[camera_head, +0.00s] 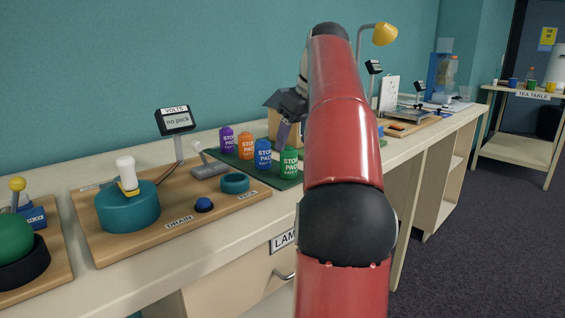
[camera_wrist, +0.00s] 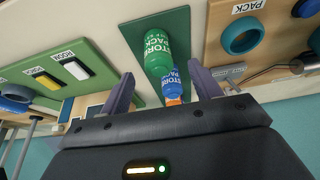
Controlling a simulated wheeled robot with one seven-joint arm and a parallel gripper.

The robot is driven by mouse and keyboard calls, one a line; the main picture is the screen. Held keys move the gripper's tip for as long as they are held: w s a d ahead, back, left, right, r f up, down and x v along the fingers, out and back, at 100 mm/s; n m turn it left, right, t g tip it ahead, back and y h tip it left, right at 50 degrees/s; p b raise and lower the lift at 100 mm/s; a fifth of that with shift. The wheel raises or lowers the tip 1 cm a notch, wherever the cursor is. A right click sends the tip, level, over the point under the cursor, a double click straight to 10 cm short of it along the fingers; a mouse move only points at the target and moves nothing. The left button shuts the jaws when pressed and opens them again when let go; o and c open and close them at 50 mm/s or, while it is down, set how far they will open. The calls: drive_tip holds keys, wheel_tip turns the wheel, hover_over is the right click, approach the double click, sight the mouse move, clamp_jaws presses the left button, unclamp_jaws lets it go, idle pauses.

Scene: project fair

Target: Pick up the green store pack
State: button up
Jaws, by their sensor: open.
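The green store pack (camera_head: 289,163) stands upright at the near right end of a row of packs on a dark green mat (camera_head: 281,183). Blue (camera_head: 263,154), orange (camera_head: 246,146) and purple (camera_head: 227,139) packs stand to its left. My gripper (camera_head: 283,138) hangs above and behind the row, partly hidden by my arm. In the wrist view, my gripper (camera_wrist: 161,70) is open and empty.
A wooden board with a teal drum (camera_head: 128,208), a teal ring (camera_head: 235,183) and a blue button (camera_head: 203,204) lies left of the mat. A small house model (camera_head: 285,103) is behind the packs.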

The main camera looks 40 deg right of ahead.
sight(289, 159)
drive_tip(key=b+x, duration=0.1)
drive_tip(key=x, duration=0.6)
drive_tip(key=shift+s+d, duration=0.15)
drive_tip(key=c, duration=1.1)
